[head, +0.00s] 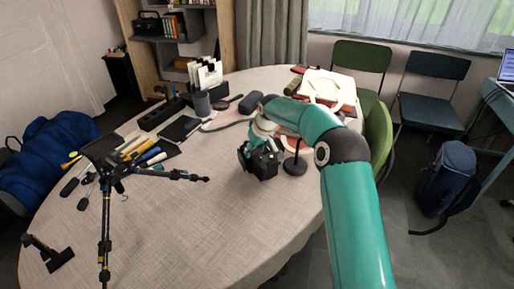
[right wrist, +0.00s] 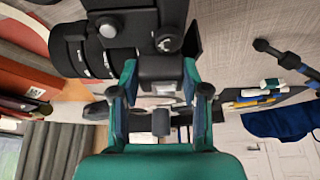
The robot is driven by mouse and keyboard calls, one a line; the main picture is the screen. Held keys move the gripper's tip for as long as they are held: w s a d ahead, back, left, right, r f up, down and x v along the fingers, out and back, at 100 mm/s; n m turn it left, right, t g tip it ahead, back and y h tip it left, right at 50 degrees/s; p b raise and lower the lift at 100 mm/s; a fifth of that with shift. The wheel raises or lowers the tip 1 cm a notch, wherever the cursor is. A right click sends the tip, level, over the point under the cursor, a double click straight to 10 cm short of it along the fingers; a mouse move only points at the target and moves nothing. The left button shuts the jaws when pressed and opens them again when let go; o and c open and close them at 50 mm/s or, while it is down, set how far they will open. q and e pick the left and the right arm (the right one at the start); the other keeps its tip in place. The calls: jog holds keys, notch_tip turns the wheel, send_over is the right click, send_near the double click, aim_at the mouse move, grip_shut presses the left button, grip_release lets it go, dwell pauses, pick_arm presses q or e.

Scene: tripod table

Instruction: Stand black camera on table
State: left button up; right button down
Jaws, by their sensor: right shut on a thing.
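The black camera (head: 264,164) is at the middle right of the round table (head: 215,215) in the head view. My right gripper (head: 262,141) comes down on it from above and is shut on it. In the right wrist view, the gripper's two fingers (right wrist: 160,80) close on a block of the black camera (right wrist: 90,48), with the ringed lens to the left. I cannot tell whether the camera's underside touches the table. My left gripper is not in view.
A black tripod (head: 105,180) stands at the table's left with its legs spread. Tools (head: 140,150) lie behind it. A round black stand (head: 293,166) is close right of the camera. A pale bag-like item (head: 328,88) lies at the back right. The table's front middle is clear.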

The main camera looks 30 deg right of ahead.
jog(key=shift+w, duration=0.1)
dwell(0.3)
jog(key=c, duration=0.5)
grip_release()
jog(key=shift+s+f, duration=0.2)
jog(key=shift+f, duration=0.15)
jog(key=v, duration=1.2)
jog(key=shift+w+r, duration=0.1)
jog(key=shift+r, duration=0.1)
